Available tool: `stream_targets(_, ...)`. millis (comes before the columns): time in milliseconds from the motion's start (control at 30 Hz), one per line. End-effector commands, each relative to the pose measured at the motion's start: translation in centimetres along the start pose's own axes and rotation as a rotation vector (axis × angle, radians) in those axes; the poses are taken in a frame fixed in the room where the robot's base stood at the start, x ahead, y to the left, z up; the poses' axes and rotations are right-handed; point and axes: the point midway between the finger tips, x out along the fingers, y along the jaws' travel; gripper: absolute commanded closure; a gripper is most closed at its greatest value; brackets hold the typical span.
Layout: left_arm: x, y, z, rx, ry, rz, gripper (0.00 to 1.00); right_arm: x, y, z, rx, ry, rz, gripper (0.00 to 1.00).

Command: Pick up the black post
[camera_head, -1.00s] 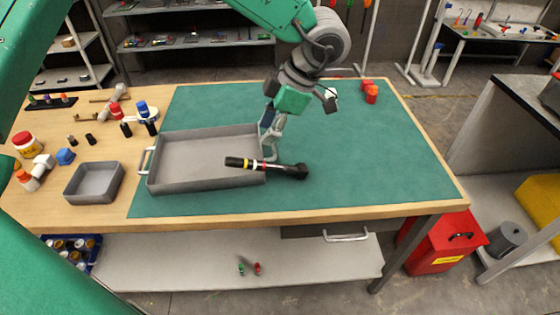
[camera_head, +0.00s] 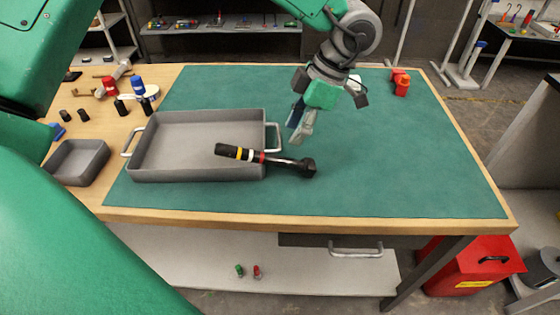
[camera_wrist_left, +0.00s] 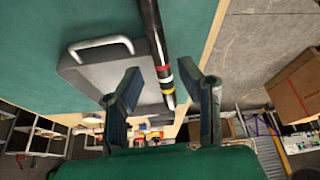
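The black post (camera_head: 283,163) is a dark rod with yellow, white and red bands and a thicker black head. It lies across the right rim of the grey tray (camera_head: 200,175), banded end over the tray and head over the green mat. My left gripper (camera_head: 300,133) is above the mat, just behind and right of the tray, apart from the post. My right gripper is not in view.
A small grey bin (camera_head: 80,160) and several small parts stand left of the tray. Orange-red pieces (camera_head: 401,84) sit at the mat's back right. The mat (camera_head: 420,160) right of the post is clear. A drawer handle (camera_head: 356,250) is below the front edge.

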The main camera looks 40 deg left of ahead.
Motion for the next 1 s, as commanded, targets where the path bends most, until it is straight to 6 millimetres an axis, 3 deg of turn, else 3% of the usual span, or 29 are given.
stream_targets(200,4.2,0.3,-0.1,0.0,0.002,-0.005,0.67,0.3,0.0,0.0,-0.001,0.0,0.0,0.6)
stream_targets(467,6.0,0.0,0.1,0.001,0.003,-0.002,0.67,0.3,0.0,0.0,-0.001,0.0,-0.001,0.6)
stream_targets(700,9.4,-0.1,0.3,0.0,0.005,-0.001,0.67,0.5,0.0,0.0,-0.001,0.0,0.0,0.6)
stream_targets(1000,10.4,0.1,0.1,0.001,0.0,-0.002,0.67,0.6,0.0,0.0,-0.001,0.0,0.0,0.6)
